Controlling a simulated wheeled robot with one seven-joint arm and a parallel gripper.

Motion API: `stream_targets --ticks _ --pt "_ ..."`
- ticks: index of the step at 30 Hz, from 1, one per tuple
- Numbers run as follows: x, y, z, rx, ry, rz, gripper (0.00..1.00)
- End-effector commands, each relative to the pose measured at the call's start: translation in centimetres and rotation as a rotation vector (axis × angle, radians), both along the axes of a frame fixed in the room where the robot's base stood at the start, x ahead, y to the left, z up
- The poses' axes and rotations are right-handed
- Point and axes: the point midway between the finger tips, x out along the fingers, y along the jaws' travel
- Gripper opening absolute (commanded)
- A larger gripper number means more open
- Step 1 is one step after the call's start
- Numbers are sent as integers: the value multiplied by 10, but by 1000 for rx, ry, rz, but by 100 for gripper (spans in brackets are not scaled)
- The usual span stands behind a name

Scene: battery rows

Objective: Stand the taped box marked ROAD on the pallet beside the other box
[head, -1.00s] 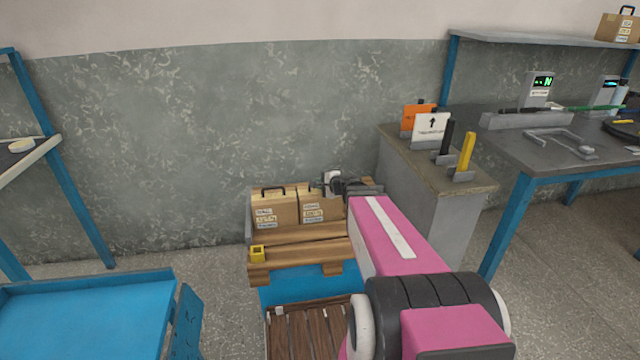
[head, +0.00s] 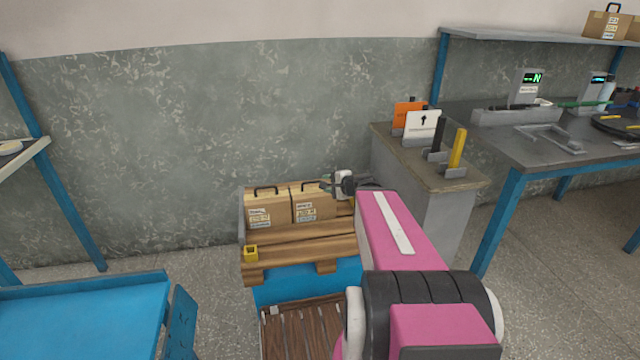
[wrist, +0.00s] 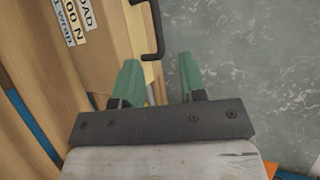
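Two brown cardboard boxes with black handles stand upright side by side at the back of the wooden pallet (head: 300,250). The left one is the other box (head: 267,212). The right one (head: 308,206) seems to be the ROAD box; the wrist view shows its label ending in "OAD" (wrist: 85,15). Labels are too small to read in the head view. My gripper (head: 328,184) is at the right box's top right, near its handle. In the wrist view my gripper (wrist: 158,66) has its green fingers apart with nothing held; the black handle (wrist: 152,40) lies just beyond the fingertips.
A small yellow block (head: 250,253) sits at the pallet's front left corner. A grey cabinet (head: 440,210) with upright signs and holders stands close on the right. A blue table (head: 80,315) is at front left. The wall (head: 150,140) is behind the boxes.

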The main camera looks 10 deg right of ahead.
Motion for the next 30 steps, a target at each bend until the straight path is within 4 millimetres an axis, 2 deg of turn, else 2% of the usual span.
stream_targets --ticks 1,6,11,17,21,25,30 --pt "-8 -4 4 0 -1 -1 38" --pt "-18 -11 9 0 -1 0 38" --pt "-24 -4 3 -43 13 43 38" --pt "-41 29 -28 -253 81 245 38" --pt "-64 51 -57 -460 155 445 38" --pt "-89 63 -85 -676 243 650 38" --pt "-117 61 -109 -944 367 884 38"
